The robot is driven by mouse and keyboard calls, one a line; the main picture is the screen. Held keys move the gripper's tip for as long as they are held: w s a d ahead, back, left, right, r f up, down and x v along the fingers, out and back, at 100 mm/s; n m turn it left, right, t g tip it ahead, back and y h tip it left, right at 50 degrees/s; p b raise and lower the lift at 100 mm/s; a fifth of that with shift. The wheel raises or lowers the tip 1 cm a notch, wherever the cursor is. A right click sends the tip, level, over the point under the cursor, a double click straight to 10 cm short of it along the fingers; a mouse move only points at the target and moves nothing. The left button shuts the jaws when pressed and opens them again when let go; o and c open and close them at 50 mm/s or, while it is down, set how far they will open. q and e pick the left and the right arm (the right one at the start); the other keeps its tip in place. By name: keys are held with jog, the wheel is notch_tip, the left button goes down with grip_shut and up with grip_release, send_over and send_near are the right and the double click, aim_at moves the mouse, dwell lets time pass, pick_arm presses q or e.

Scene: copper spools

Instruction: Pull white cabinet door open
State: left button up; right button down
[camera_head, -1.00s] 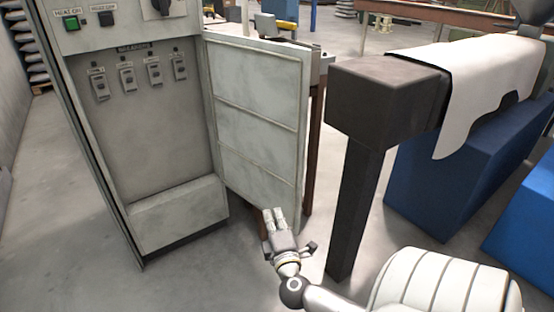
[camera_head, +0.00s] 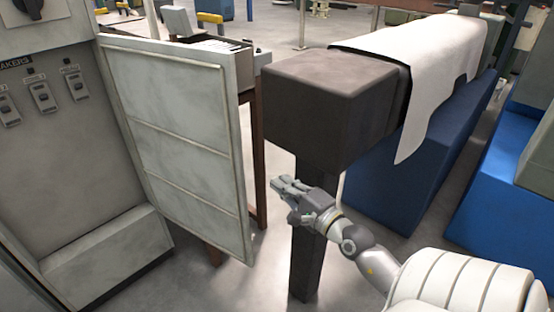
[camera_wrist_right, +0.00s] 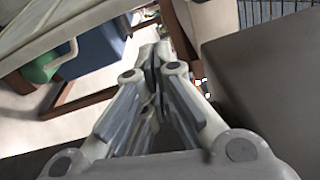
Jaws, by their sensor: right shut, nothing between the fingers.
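The white cabinet door (camera_head: 178,125) stands swung wide open on the right side of the grey cabinet (camera_head: 50,150), whose inside with breaker switches shows. My right gripper (camera_head: 277,184) is to the right of the door's free edge, apart from it, in front of the dark post. Its fingers are shut and empty; the right wrist view shows the closed fingers (camera_wrist_right: 153,58) with nothing between them. A pale panel at the upper left of that view may be the door, but I cannot tell. My left gripper is not in view.
A dark block on a post (camera_head: 335,105) stands just right of the door, close behind my right gripper. A white cloth (camera_head: 425,75) lies over a beam, with a blue block (camera_head: 405,180) below. A table (camera_head: 190,45) stands behind the door. Grey floor lies between door and post.

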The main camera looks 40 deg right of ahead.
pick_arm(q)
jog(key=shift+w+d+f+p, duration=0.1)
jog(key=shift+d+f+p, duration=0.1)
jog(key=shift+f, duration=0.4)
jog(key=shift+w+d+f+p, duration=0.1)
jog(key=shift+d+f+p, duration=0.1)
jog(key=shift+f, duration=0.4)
pick_arm(e)
jog(key=w+a+n, duration=0.1)
jog(key=w+a, duration=0.1)
jog(key=w, duration=0.6)
jog(key=shift+w+n, duration=0.3)
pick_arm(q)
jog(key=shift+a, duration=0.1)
pick_arm(e)
jog(key=shift+a+f, duration=0.1)
jog(key=shift+f, duration=0.05)
